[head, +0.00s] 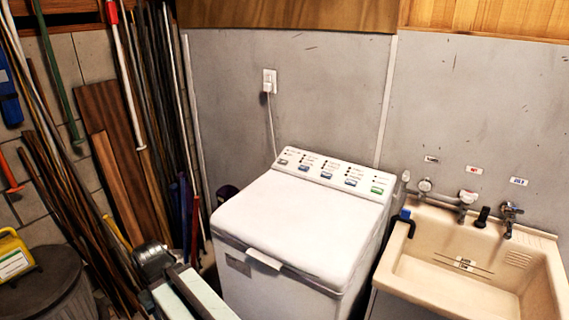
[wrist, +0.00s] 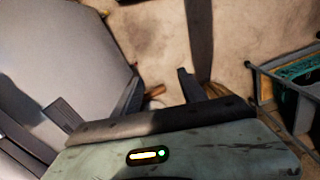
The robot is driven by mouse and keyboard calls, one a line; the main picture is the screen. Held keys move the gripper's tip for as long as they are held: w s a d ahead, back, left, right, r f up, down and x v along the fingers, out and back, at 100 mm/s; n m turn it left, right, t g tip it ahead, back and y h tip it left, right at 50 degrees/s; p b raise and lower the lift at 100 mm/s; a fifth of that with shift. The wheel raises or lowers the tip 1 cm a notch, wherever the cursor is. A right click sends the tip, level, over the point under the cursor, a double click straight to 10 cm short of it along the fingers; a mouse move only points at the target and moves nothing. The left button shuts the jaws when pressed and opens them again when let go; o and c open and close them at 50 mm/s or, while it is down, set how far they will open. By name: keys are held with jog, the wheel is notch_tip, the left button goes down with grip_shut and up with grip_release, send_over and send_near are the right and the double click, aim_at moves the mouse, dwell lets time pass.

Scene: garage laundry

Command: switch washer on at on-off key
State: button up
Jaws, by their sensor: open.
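The white top-loading washer (head: 290,225) stands against the grey wall in the head view, its lid closed. Its control panel (head: 335,172) runs along the back edge, with a grey key (head: 282,161) at the left, several blue keys, and a green key (head: 377,190) at the right. The lettering is too small to read, so I cannot tell which is the on-off key. My gripper (wrist: 160,90) is open and empty in the wrist view, pointing at the floor. In the head view my arm is low, in front of the washer's left front corner, well away from the panel.
A beige sink (head: 455,275) with taps stands right of the washer. Poles and boards (head: 115,150) lean at the left, near a dark bin (head: 45,285). A plugged-in outlet (head: 269,82) is above the washer. The space over the lid is clear.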

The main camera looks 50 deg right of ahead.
dwell(0.3)
grip_shut()
dwell(1.6)
